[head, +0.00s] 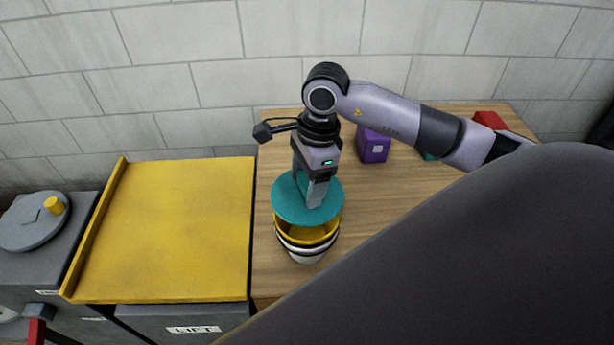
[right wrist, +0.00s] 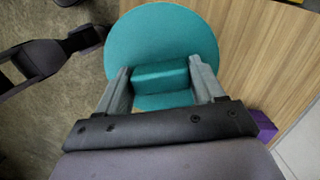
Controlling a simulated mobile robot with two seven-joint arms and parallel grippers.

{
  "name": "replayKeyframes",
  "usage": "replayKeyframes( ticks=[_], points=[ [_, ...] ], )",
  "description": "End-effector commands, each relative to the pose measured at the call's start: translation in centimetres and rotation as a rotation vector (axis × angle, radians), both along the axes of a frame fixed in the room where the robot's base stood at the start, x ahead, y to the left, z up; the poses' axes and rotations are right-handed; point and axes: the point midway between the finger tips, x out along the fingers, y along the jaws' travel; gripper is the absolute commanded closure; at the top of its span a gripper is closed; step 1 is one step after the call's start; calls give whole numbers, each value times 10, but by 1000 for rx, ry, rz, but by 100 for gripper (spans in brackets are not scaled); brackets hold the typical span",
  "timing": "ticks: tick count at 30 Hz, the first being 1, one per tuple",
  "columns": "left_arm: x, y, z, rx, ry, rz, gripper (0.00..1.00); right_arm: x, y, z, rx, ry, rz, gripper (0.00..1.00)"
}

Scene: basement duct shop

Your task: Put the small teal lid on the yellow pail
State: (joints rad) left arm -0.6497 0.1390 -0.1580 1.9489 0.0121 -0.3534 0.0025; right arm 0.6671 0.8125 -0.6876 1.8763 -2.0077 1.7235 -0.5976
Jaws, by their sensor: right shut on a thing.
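The small teal lid (head: 290,207) is a round disc with a block-shaped handle, held above the yellow pail (head: 307,234). My right gripper (head: 316,200) is shut on the lid's handle; in the right wrist view the fingers grip both sides of that handle on the lid (right wrist: 160,45). The pail stands upright on the wooden table near its left front edge, with a yellow inside and white and dark bands outside. A gap shows between the lid and the pail's front rim, and the lid covers the rear of its opening.
A purple box (head: 373,147) with a pale square stands behind and right of the pail on the wooden table (head: 430,185). A red object (head: 490,120) lies farther right. A yellow lift platform (head: 180,220) adjoins on the left, bare.

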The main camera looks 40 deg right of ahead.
Motion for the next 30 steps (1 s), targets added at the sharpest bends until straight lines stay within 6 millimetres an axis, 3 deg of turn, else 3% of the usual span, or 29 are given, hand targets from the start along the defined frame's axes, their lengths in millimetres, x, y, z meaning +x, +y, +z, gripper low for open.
replayKeyframes(
  ticks=[12, 30],
  points=[
    [-1, -3, -28, -10, 10, 0, 59, 0, 0, -43, 0, 1, -1, 62],
    [2, -5, -22, -14, 1, -5, 59, 0, 0, -46, 1, 1, 0, 62]
  ],
)
